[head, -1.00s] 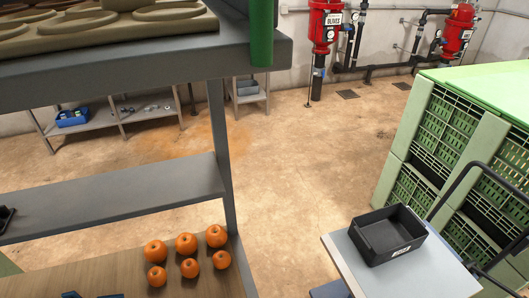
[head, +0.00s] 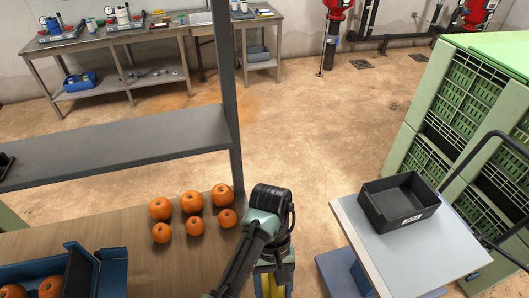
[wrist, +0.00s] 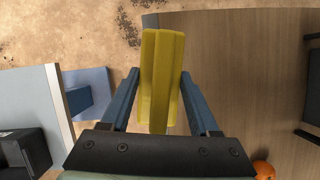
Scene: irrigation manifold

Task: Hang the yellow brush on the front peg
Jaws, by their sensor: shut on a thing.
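My gripper (wrist: 158,82) is shut on the yellow brush (wrist: 161,50), with one blue finger on each side of it in the wrist view. The brush shows as a long, ribbed yellow block; I cannot make out its bristles or a hanging hole. In the head view my gripper is at the bottom centre, with a bit of yellow brush (head: 267,286) below it, cut off by the frame edge. It is beside the right end of the wooden surface. I cannot identify the front peg in either view.
Several oranges (head: 191,203) lie on the wooden surface (head: 120,225) left of my arm. A grey shelf and post (head: 229,90) stand behind. A trolley (head: 415,255) with a black bin (head: 400,205) is at right, before green crates (head: 450,100). Floor is open between.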

